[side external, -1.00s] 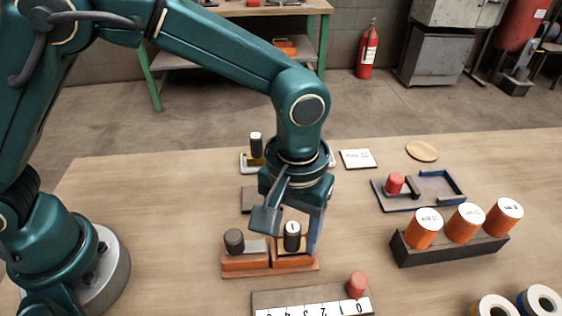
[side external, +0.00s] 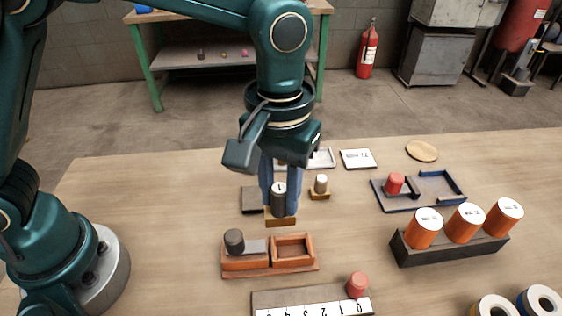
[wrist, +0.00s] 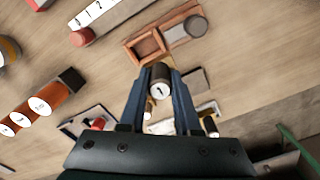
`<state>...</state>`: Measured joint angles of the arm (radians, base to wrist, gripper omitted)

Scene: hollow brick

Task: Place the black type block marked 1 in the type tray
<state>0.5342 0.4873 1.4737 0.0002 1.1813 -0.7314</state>
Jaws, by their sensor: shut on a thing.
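The black type block marked 1 (side external: 279,199) is a dark cylinder with a pale top and a gold square base. My gripper (side external: 280,190) is shut on it and holds it upright, behind the red-brown two-part tray (side external: 313,267). In the wrist view the block (wrist: 161,79) sits between my gripper's fingers (wrist: 161,90). The brown tray's right compartment is empty; a dark cylinder (side external: 234,240) stands on its left part. A blue-edged tray (side external: 455,186) on the right holds a red cylinder (side external: 395,183). I cannot tell which is the type tray.
A small pale-topped piece on a gold base (side external: 320,187) stands close right of the held block. A dark flat plate (side external: 250,200) lies to its left. A white tray (side external: 322,158) is partly hidden behind my gripper. Orange cylinders (side external: 464,224) stand in a dark rack at right.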

